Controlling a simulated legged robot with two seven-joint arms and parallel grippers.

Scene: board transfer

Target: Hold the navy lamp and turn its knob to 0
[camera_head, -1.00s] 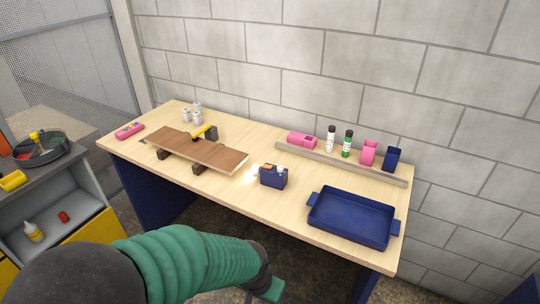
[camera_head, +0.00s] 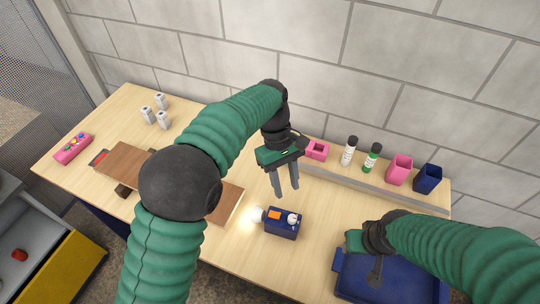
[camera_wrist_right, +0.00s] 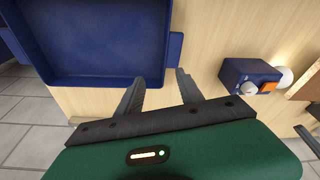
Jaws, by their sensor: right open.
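The navy lamp (camera_head: 283,226) stands on the table near its front edge, with an orange patch and a pale knob (camera_head: 292,219) on top and a glowing bulb (camera_head: 257,215) on its left side. It also shows in the right wrist view (camera_wrist_right: 243,72), at the right. My left gripper (camera_head: 285,192) is open and empty, pointing down just above and behind the lamp, not touching it. My right gripper (camera_head: 374,280) is over the navy tray in the head view. The knob's marks are too small to read.
The navy tray (camera_head: 340,262) lies at the front right. A ledge (camera_head: 375,186) behind holds pink holders (camera_head: 399,169), a navy holder (camera_head: 428,178) and two bottles (camera_head: 372,158). A brown board (camera_head: 228,203) lies left of the lamp, partly hidden by my left arm.

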